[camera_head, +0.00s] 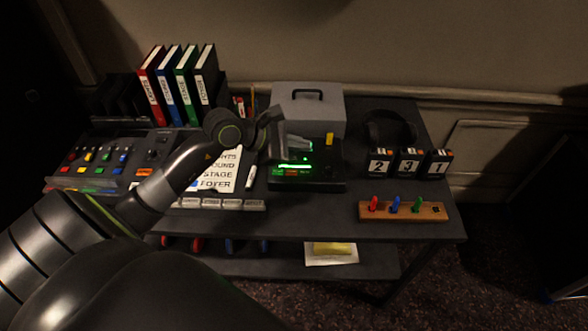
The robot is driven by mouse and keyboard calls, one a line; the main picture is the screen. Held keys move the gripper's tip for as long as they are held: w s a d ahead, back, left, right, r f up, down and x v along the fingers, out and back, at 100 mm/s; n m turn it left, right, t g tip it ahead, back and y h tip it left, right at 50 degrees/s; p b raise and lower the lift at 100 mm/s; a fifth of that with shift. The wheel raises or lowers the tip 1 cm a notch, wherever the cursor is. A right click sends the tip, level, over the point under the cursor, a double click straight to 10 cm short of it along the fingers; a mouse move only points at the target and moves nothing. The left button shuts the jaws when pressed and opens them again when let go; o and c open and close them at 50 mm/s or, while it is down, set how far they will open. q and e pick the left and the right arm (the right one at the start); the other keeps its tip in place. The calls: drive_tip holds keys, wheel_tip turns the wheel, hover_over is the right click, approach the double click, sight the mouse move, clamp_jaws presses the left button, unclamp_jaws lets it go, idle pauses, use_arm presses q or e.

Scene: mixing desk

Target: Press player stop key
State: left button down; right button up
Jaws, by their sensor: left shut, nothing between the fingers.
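A low black device with a glowing green strip (320,184), which looks like the player, sits on the desk right of centre. Small red and green marks show on its front left part, too small to read. I cannot tell which key is the stop key. My left gripper (298,148) is shut and empty, over the back left part of this device and hiding some of it. I cannot tell whether its fingertips touch the device. My right gripper is not in view.
A grey case (310,100) stands behind the device, with headphones (390,128) right of it. Number blocks (410,163) and a wooden board with coloured pegs (403,211) are at right. A mixing console (100,160) and upright binders (180,85) are at left.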

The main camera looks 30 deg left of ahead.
use_arm(q)
drive_tip(key=a+y, duration=0.2)
drive_tip(key=a, duration=0.1)
drive_tip(key=w+a+f+m+g, duration=0.1)
drive_tip(key=shift+a+y, duration=0.2)
drive_tip(key=shift+y, duration=0.2)
drive_tip(key=shift+f, duration=0.1)
drive_tip(key=b, duration=0.5)
hover_over(288, 173)
wheel_tip(288, 173, down, 8)
drive_tip(key=shift+s+r, duration=0.1)
drive_tip(key=shift+r, duration=0.1)
drive_tip(key=shift+f+b, duration=0.45)
drive_tip(key=shift+f, duration=0.15)
drive_tip(key=shift+r, duration=0.1)
idle(0.9)
